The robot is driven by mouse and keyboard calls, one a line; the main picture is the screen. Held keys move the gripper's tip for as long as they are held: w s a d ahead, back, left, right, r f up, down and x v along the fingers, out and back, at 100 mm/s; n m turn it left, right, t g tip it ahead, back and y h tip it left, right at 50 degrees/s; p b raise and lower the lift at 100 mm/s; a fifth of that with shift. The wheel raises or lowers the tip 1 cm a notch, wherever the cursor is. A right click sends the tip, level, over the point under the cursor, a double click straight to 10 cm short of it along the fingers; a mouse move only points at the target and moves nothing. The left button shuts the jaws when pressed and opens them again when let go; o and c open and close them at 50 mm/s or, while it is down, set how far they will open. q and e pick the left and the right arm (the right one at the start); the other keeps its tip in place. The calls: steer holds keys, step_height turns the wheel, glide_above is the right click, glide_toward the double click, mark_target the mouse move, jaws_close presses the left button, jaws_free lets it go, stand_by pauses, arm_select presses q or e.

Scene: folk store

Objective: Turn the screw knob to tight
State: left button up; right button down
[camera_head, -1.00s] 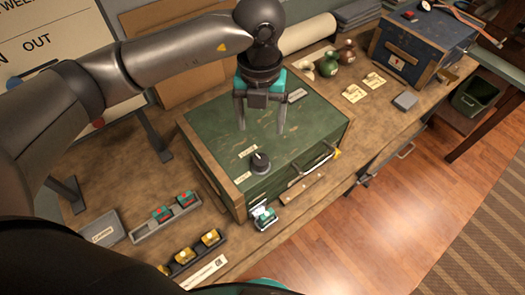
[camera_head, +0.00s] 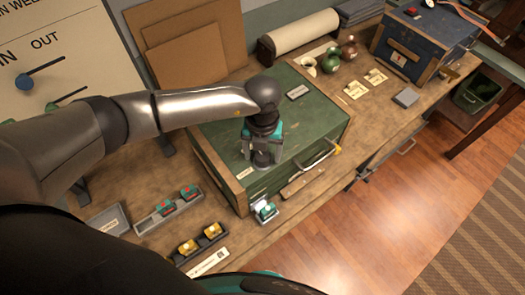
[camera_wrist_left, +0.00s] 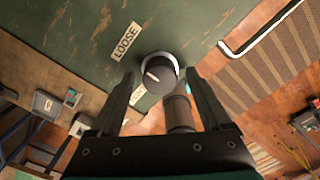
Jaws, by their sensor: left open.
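A dark round knob (camera_wrist_left: 160,66) with a pale pointer line sits on a light round base on top of the green chest (camera_head: 300,118). In the left wrist view a white label reading LOOSE (camera_wrist_left: 125,41) lies to the upper left of the knob. A second label (camera_wrist_left: 137,95) below the knob is partly hidden by a finger. My left gripper (camera_head: 263,160) points down over the knob, with its open fingers (camera_wrist_left: 159,78) on either side of it. Contact cannot be told. In the head view the gripper mostly hides the knob. My right gripper is not in view.
Trays with red-and-teal pieces (camera_head: 178,202) and yellow pieces (camera_head: 200,240) stand left of the chest. A small teal-and-white item (camera_head: 265,211) sits by its front corner. A metal handle (camera_head: 318,157) is on its front. A blue chest (camera_head: 425,42) stands far right.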

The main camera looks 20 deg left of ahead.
arm_select(q)
steer(key=shift+c, duration=0.3)
jaws_close()
stand_by(0.3)
